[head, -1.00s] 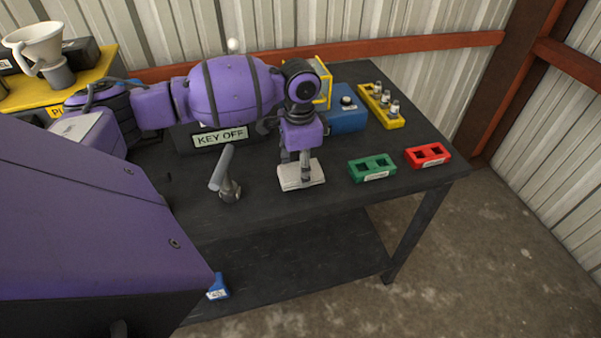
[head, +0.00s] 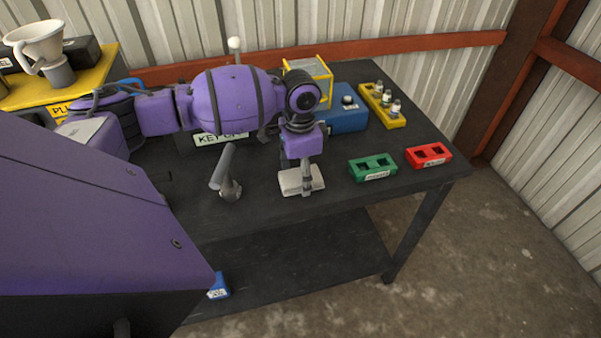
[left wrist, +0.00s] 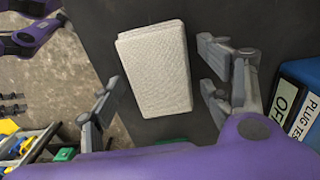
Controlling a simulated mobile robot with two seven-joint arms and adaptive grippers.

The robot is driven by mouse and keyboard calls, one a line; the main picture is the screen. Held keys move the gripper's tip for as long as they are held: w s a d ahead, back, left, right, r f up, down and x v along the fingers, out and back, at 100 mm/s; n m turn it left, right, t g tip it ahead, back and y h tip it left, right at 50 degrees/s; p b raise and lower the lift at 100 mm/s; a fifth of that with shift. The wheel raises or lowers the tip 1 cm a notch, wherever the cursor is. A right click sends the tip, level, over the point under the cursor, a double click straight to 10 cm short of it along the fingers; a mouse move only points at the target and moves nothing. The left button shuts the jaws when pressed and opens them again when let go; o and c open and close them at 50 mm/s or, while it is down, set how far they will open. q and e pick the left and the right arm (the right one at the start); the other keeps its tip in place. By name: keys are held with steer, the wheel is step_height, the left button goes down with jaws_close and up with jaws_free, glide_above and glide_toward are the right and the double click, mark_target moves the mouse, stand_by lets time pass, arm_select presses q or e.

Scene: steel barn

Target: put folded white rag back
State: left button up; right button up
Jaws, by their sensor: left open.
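The folded white rag (head: 290,182) lies flat on the dark workbench near its front edge. It also shows in the left wrist view (left wrist: 156,68) as a pale textured rectangle. My left gripper (head: 305,188) points down over the rag and hides part of it in the head view. In the left wrist view the left gripper (left wrist: 162,95) is open, one finger on each side of the rag, with gaps between fingers and rag. My right gripper is not clearly seen.
A grey handled tool (head: 226,178) stands left of the rag. A green tray (head: 373,166) and a red tray (head: 428,155) lie to the right. Behind are a blue box (head: 345,120), a yellow rack (head: 395,122) and a KEY OFF sign (head: 215,139). The bench (head: 270,212) is bare in front.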

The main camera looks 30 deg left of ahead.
mark_target(300, 175)
arm_select(q)
step_height(300, 175, up, 12)
steer(key=shift+r, duration=0.15)
stand_by(0.3)
stand_by(0.4)
